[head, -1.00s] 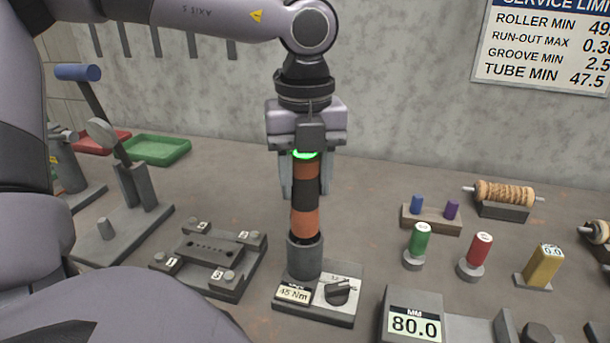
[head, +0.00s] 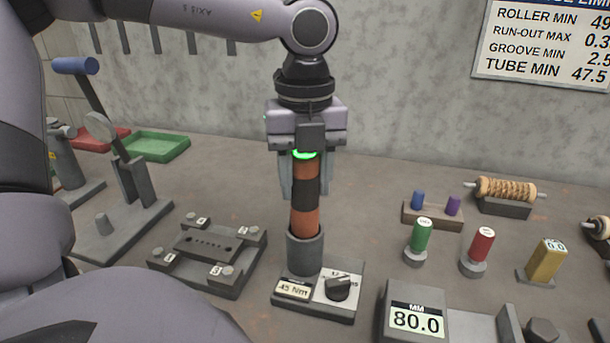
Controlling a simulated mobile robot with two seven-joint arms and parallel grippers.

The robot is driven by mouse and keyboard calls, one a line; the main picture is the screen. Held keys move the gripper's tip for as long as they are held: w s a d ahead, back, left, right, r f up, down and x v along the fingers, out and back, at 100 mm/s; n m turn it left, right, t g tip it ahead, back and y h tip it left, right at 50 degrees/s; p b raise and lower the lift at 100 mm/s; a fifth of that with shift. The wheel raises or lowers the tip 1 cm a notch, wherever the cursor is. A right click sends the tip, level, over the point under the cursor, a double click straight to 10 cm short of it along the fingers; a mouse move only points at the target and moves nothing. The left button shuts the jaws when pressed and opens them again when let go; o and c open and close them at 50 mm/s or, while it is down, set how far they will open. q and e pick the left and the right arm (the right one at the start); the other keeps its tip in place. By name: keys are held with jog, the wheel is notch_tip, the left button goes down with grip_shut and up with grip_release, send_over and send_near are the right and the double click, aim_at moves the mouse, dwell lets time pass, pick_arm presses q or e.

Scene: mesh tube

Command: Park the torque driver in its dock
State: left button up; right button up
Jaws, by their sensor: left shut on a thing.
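The torque driver (head: 305,195), with orange and black bands and a lit green ring at its top, stands upright. Its lower end is inside the grey cylindrical socket of the dock (head: 304,254). The dock's base carries a "45 Nm" display (head: 293,289) and a dark knob (head: 338,288). My left gripper (head: 305,180) comes down from above and is shut on the top part of the driver. How deep the driver's tip sits in the socket is hidden. My right gripper is not in view.
Left of the dock is a dark fixture plate (head: 208,256) with numbered corners. A grey lever press (head: 125,190) stands farther left. To the right are a green plug (head: 421,236), a red plug (head: 479,246), a yellow block (head: 545,261) and an "80.0" gauge (head: 414,318).

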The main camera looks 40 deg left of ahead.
pick_arm(q)
jog(key=shift+f+b, duration=0.75)
dwell(0.6)
jog(key=o, duration=1.4)
jog(key=shift+c, duration=0.2)
notch_tip(320, 180, up, 7)
jog(key=shift+r, duration=0.15)
